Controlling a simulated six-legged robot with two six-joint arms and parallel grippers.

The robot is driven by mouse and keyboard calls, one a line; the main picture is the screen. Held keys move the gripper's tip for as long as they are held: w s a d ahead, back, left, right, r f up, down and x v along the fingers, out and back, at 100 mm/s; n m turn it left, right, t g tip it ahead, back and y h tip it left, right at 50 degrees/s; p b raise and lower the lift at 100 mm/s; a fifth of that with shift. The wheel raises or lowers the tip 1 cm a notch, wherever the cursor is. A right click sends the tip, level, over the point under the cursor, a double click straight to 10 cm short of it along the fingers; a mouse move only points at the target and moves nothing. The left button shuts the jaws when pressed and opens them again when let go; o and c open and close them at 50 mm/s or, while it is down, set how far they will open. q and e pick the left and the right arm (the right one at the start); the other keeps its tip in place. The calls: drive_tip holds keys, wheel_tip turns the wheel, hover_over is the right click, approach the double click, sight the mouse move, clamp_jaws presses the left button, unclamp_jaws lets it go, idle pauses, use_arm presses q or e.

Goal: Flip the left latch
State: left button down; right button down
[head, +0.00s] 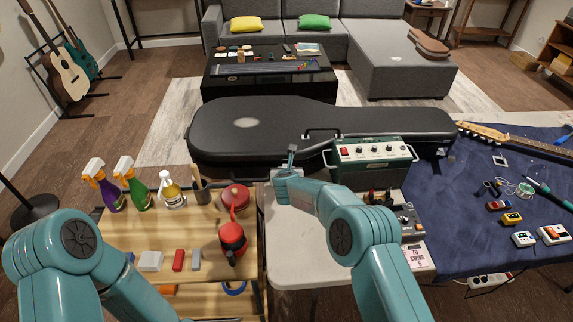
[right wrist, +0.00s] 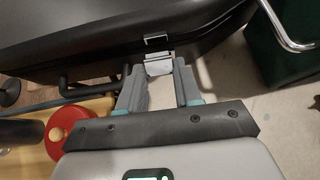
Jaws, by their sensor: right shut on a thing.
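The black guitar case (head: 260,125) lies closed across the back of the white table. In the right wrist view, its front edge (right wrist: 95,50) crosses the top, with a small silver latch (right wrist: 158,62) on the seam. My right gripper (right wrist: 160,75) has its grey fingers on either side of the latch's lower plate and is shut on it. In the head view, my right gripper (head: 291,158) is at the case's front, left of the case handle (head: 322,132); the latch is hidden there. Only my left arm shows at lower left; its gripper is out of view.
A green amplifier box (head: 372,153) stands right of my right gripper. A wooden bench (head: 125,235) at left holds spray bottles (head: 135,185), a red round tin (head: 236,197) and a red-black tool (head: 232,240). A blue cloth (head: 470,220) with a guitar and tools is at right.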

idle(0.5)
drive_tip(key=c, duration=0.8)
unclamp_jaws()
drive_tip(key=shift+o, duration=0.2)
drive_tip(key=d+b+v, duration=0.1)
drive_tip(key=b+v, duration=0.3)
drive_tip(key=v, duration=1.2)
drive_tip(key=shift+a+r, duration=0.2)
drive_tip(key=shift+a, duration=0.25)
